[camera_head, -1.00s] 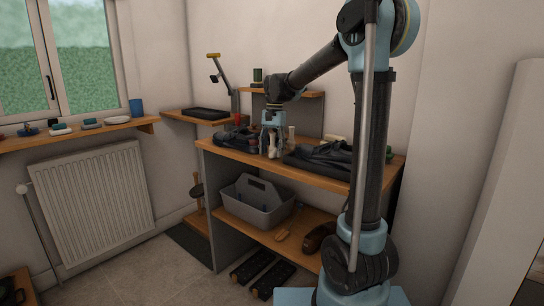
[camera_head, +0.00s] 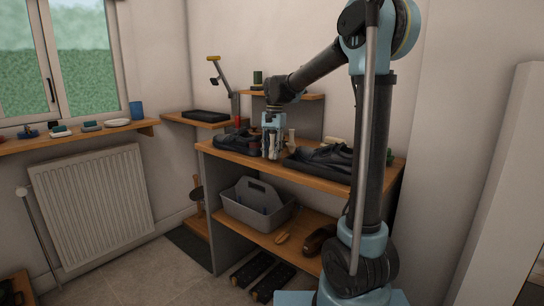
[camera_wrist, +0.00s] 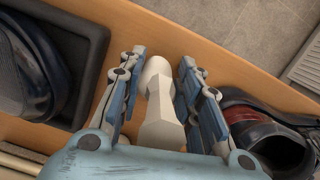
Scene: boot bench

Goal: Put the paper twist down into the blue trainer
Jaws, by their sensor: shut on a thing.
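My gripper (camera_head: 272,155) is over the bench top in the head view, pointing down. In the wrist view its fingers (camera_wrist: 160,85) are closed on a pale cream piece, which I take to be the paper twist (camera_wrist: 157,95). A dark, bluish shoe (camera_wrist: 25,65), probably the blue trainer, lies in a black tray at the left of the wrist view. In the head view that shoe (camera_head: 330,156) is right of my gripper. The twist is apart from it, over bare wood. The shoe's opening is not clearly visible.
A dark shoe with red lining (camera_wrist: 265,125) is close to the other side of my gripper. The black tray's rim (camera_wrist: 93,40) stands up beside the fingers. A pale upright object (camera_head: 291,138) stands just behind. A grey caddy (camera_head: 258,208) is on the lower shelf.

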